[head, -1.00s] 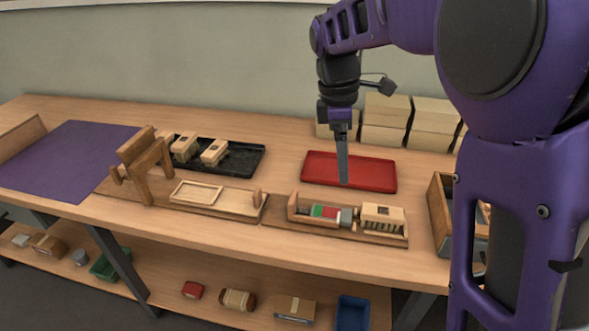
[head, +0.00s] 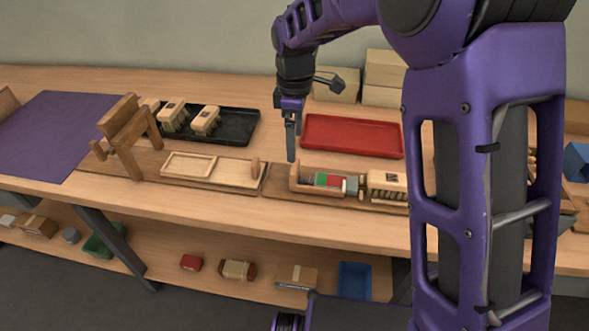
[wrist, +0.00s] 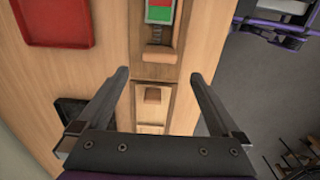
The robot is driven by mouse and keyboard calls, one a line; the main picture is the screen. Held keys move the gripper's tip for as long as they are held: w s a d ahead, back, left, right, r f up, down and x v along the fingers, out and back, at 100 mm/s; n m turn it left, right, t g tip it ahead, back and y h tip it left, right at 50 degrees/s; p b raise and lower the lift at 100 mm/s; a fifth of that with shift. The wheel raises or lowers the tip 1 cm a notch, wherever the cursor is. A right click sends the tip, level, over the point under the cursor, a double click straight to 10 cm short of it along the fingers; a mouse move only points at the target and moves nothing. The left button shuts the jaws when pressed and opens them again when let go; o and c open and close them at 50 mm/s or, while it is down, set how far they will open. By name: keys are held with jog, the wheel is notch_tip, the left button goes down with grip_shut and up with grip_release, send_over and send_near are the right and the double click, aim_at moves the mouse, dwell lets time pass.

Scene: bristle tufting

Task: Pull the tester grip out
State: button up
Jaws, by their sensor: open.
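The tester is a wooden frame (head: 294,182) on a board, with a spring and a green-and-red scale (head: 328,180). My gripper (head: 291,158) points down near the tester's left end. It also shows in the wrist view (wrist: 157,77), fingers wide apart, empty.
A red tray (head: 352,136) lies behind the tester. A wooden stand (head: 130,135) and a black tray (head: 235,127) with brush blocks are farther left.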

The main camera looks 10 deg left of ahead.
aim_at(294, 166)
notch_tip(294, 166, down, 10)
jog(key=shift+r+b, duration=0.15)
jog(key=shift+b, duration=0.5)
jog(key=shift+c, duration=0.3)
grip_shut()
jog(key=shift+a, duration=0.1)
